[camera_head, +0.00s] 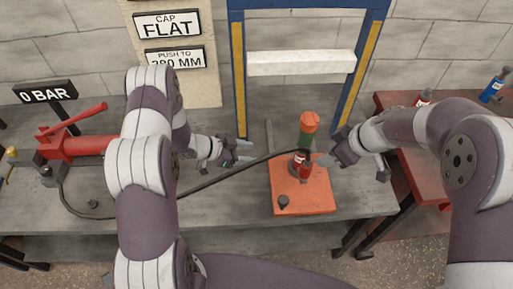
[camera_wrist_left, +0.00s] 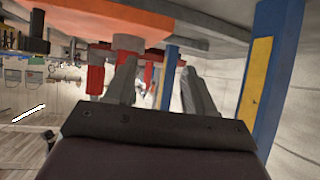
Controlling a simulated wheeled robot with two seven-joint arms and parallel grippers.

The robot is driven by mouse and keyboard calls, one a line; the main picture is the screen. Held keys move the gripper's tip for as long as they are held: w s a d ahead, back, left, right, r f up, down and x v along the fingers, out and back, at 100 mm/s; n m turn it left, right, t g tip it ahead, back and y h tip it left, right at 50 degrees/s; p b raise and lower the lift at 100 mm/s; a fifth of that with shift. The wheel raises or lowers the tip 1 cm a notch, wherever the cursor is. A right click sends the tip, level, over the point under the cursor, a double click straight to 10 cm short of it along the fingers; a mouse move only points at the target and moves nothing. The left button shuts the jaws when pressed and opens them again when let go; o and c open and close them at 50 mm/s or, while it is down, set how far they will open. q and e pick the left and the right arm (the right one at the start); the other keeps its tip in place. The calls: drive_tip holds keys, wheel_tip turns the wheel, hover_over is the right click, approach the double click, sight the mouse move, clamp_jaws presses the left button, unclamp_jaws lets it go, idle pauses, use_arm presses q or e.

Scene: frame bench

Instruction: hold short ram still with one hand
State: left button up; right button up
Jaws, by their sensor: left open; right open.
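A short red ram (camera_head: 300,163) with a white label stands on the orange plate (camera_head: 315,198) on the bench. A green cylinder with an orange cap (camera_head: 309,123) rises just behind it. My left gripper (camera_head: 247,152) is open and empty to the left of the ram, apart from it. In the left wrist view my open fingers (camera_wrist_left: 158,85) point toward red parts near the orange plate (camera_wrist_left: 120,18); I cannot tell which red part is the ram there. My right gripper (camera_head: 323,161) is open close to the right of the ram; whether it touches is unclear.
A black hose (camera_head: 222,181) runs across the bench from the red hand pump (camera_head: 82,147) to the ram area. A blue and yellow frame (camera_head: 239,75) with a white crossbar (camera_head: 300,63) stands behind. A red table (camera_head: 425,150) at right holds other cylinders.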

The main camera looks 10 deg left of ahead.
sight(297, 154)
use_arm(q)
drive_tip(key=s+d+r+m+g+h, duration=0.1)
drive_tip(key=s+d+r+m+h, duration=0.15)
drive_tip(key=d+r+h, duration=0.2)
drive_tip(key=shift+y, duration=0.35)
drive_tip(key=x, duration=0.8)
drive_tip(key=w+x, duration=0.1)
drive_tip(key=x, duration=0.3)
drive_tip(key=shift+a+r, duration=0.1)
drive_tip(key=shift+r, duration=0.2)
clamp_jaws()
